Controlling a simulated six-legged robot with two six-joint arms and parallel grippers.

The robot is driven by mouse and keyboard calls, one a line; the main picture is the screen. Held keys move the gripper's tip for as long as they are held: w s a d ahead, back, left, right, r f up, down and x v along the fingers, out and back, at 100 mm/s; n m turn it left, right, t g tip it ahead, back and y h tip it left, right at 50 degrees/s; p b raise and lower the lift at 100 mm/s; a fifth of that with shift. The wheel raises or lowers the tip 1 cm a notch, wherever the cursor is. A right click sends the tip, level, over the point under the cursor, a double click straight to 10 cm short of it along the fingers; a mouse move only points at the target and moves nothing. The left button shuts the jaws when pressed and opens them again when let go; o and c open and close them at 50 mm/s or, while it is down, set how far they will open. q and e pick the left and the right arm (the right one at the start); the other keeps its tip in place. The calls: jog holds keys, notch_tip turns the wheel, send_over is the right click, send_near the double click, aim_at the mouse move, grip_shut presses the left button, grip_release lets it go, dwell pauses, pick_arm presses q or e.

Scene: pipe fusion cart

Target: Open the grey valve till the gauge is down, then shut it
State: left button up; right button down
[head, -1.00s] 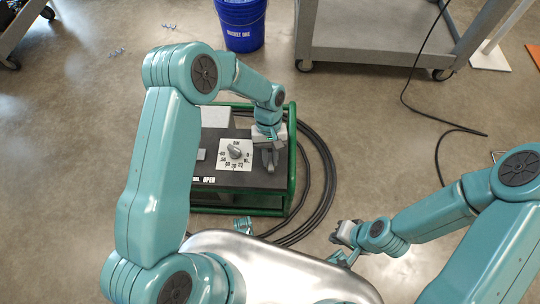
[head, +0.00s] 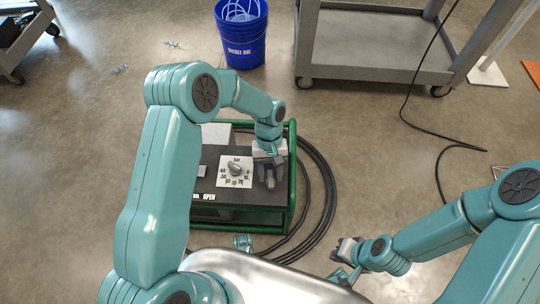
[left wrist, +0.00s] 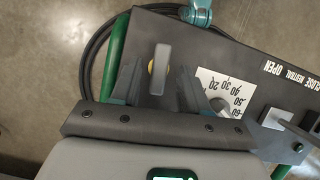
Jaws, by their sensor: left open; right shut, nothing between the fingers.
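The grey valve handle (left wrist: 160,70), a flat upright lever on a brass-coloured base, stands on the dark panel. In the left wrist view it lies between my open left fingers (left wrist: 155,85), with space visible on both sides. In the head view my left gripper (head: 271,170) is at the panel's right end, around the handle. A white dial plate (head: 235,182) with numbers and a grey knob is beside it; it also shows in the left wrist view (left wrist: 232,88), partly hidden by a finger. I cannot read its setting. My right gripper (head: 337,255) is shut and empty, right of the cart.
A green frame (head: 292,185) surrounds the panel. A smaller lever (left wrist: 288,127) stands by the CLOSE NEUTRAL OPEN label. Black hose (head: 328,195) coils at the right. A blue bucket (head: 240,40) and grey trolley (head: 375,60) stand behind. Floor at right is mostly clear.

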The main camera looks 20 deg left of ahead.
pick_arm(q)
jog(key=p+v, duration=0.3)
jog(key=v, duration=1.2)
jog(key=shift+r, duration=0.35)
pick_arm(e)
notch_tip(320, 180, up, 4)
jog(key=shift+f, duration=0.2)
